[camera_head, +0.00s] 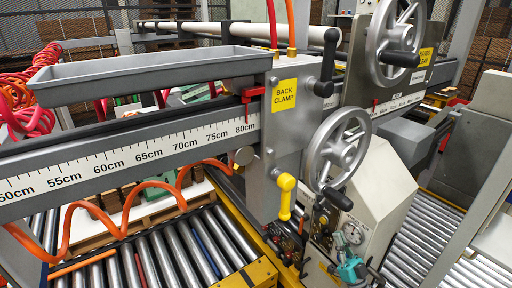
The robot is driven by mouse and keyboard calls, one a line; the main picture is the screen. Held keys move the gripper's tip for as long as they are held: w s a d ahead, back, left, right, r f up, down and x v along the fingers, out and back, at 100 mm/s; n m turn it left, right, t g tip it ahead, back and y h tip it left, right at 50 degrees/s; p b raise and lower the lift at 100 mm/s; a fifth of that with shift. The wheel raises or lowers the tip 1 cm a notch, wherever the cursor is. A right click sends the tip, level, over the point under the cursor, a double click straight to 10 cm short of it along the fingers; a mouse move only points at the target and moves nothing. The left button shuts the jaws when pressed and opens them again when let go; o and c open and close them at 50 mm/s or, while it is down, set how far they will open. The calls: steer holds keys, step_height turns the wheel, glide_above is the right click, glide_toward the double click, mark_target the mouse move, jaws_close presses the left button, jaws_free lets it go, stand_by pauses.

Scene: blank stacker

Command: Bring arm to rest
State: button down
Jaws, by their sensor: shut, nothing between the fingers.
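The blank stacker machine fills the view. Its grey beam carries a white centimetre scale (150,152). A grey block with a yellow "BACK CLAMP" label (285,95) sits on the beam. A silver handwheel (337,148) is on the block's right side, and a larger handwheel (397,42) is above and behind it. A yellow-knobbed lever (286,196) hangs below the block.
A grey tray (150,75) lies along the beam. Roller conveyors run at lower left (155,255) and right (430,245). An orange coiled hose (130,207) hangs below the beam. A pressure gauge (353,232) and a teal fitting (350,270) sit at bottom centre.

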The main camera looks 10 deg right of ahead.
steer(key=s+a+f+m+g+h, duration=0.1)
steer(key=s+a+f+m+h, duration=0.15)
steer(key=s+a, duration=0.35)
steer(key=s+a+f+m+g+h, duration=0.1)
steer(key=s+a+f+h, duration=0.25)
steer(key=s, duration=0.45)
steer(key=s+a+f+m+g+h, duration=0.1)
steer(key=s+a+f+m+h, duration=0.2)
steer(key=s, duration=0.4)
steer(key=s+a+r+n+g, duration=0.1)
steer(key=s+a+r+g, duration=0.1)
steer(key=s, duration=0.6)
steer(key=s+a+r+n+g, duration=0.1)
steer(key=s+a+r+g, duration=0.1)
steer(key=s, duration=0.6)
steer(key=s+a+r+n+g, duration=0.1)
steer(key=s+a+r+g, duration=0.2)
steer(key=s, duration=0.5)
steer(key=shift+s+r+g+y, duration=0.15)
steer(key=shift+r+g+y, duration=0.15)
steer(key=shift+r+g, duration=0.4)
